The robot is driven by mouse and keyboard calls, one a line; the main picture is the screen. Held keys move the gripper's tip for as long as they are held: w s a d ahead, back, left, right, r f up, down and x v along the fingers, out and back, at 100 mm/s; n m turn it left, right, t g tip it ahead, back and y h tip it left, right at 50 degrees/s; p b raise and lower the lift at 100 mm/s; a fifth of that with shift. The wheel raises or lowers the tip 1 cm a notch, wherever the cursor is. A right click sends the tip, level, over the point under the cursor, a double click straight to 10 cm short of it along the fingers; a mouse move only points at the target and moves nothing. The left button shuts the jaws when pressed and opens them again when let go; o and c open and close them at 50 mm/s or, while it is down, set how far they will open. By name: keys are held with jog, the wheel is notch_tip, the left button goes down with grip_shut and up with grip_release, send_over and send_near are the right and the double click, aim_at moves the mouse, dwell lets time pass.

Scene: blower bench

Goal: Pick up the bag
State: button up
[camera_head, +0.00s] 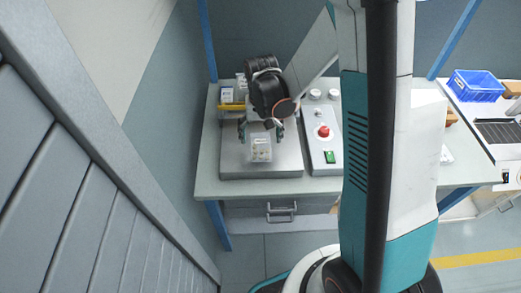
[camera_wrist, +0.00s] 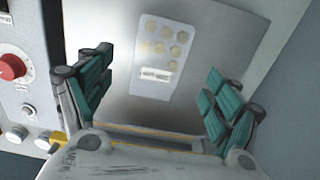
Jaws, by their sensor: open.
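The bag (camera_head: 260,150) is a small, clear packet with several round, tan pieces and a white label. It lies on a grey metal plate (camera_head: 285,163) on the bench. In the wrist view the bag (camera_wrist: 163,55) lies beyond and between my fingertips, flat on the plate. My gripper (camera_head: 262,129) is above the plate at the far edge of the bag. In the wrist view my gripper (camera_wrist: 155,90) has its two teal-padded fingers spread wide with nothing between them. I cannot tell the exact height of the fingertips above the bag.
A control box with a red button (camera_head: 324,131) and a green switch (camera_head: 329,157) stands right of the plate. A yellow item (camera_head: 232,107) lies behind it at left. A blue basket (camera_head: 477,86) sits on the right bench. The plate's front part is clear.

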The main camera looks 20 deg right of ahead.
aim_at(261, 147)
jog(key=shift+f+b, duration=0.9)
jog(key=shift+f, duration=1.9)
jog(key=shift+s+r, duration=0.1)
jog(key=c, duration=1.3)
